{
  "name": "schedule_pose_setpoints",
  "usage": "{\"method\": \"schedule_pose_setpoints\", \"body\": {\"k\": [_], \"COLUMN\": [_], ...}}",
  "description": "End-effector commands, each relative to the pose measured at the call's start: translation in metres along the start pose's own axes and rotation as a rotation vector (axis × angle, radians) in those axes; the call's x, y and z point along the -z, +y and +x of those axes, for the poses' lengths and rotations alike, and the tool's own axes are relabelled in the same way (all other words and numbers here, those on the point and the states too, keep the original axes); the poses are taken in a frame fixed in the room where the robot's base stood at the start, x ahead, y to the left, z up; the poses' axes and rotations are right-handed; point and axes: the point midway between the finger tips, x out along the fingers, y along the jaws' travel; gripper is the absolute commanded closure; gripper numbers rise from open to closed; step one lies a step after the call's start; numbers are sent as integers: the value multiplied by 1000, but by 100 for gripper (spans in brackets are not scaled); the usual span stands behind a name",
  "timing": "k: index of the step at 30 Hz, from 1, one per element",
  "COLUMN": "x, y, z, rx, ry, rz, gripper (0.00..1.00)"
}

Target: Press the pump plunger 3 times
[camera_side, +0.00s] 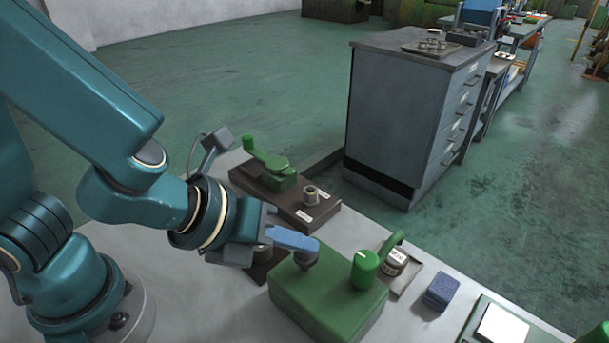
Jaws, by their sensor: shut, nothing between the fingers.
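A green box-shaped unit (318,306) stands on the light bench. On its top left is a dark round knob (304,259), which looks like the pump plunger. On its top right is a green cylindrical knob (364,268) with a pale mark. My gripper (312,245) comes in from the left, its blue fingers shut with nothing between them. The fingertips are over the dark knob and hide part of it. I cannot tell whether they touch it.
Behind, a dark plate (318,215) carries a green lever device (280,178) and a small metal part (311,195). A grey cabinet (400,120) stands beyond the bench.

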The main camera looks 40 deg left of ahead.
Motion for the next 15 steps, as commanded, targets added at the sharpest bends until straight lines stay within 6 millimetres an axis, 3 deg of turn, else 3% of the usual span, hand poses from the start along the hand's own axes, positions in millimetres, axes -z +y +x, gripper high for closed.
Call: {"method": "schedule_pose_setpoints", "body": {"k": [15], "x": [-2], "y": [-1], "z": [-2], "rx": [-3], "ry": [0], "rz": [-4], "gripper": [100]}}
